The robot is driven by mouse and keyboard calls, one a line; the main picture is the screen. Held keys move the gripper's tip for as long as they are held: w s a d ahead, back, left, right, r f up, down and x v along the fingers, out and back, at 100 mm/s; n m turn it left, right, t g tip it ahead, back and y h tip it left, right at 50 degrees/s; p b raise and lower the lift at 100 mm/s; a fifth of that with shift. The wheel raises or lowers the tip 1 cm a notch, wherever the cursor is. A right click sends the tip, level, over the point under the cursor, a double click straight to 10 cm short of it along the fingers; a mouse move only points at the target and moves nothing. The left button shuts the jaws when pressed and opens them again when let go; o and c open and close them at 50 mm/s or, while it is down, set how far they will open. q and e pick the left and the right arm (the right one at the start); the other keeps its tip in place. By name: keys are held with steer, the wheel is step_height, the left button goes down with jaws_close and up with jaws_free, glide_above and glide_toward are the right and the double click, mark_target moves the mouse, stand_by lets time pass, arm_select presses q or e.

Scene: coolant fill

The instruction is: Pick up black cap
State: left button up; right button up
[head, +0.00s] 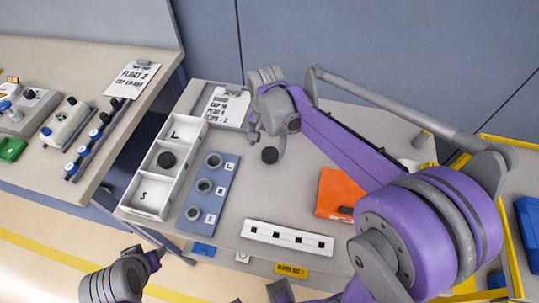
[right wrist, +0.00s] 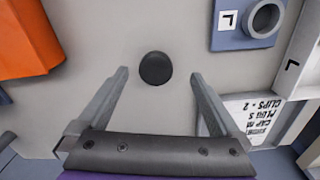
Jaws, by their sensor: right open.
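A round black cap (head: 270,155) lies on the grey table, to the right of the blue plate with rings. In the right wrist view the black cap (right wrist: 156,68) sits between the fingertips, clear of both fingers. My right gripper (head: 268,138) is open and empty close to the cap, its fingers (right wrist: 158,75) on either side in the wrist view.
The blue ring plate (head: 193,222) stands beside the tray. A white slotted strip (head: 287,238) lies at the front and an orange piece (head: 332,192) at the right. A label card (head: 226,108) is behind. The table around the cap is clear.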

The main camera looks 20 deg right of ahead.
mark_target(269, 154)
steer(key=f, duration=0.6)
steer(key=shift+d, duration=0.4)
steer(key=c, duration=1.4)
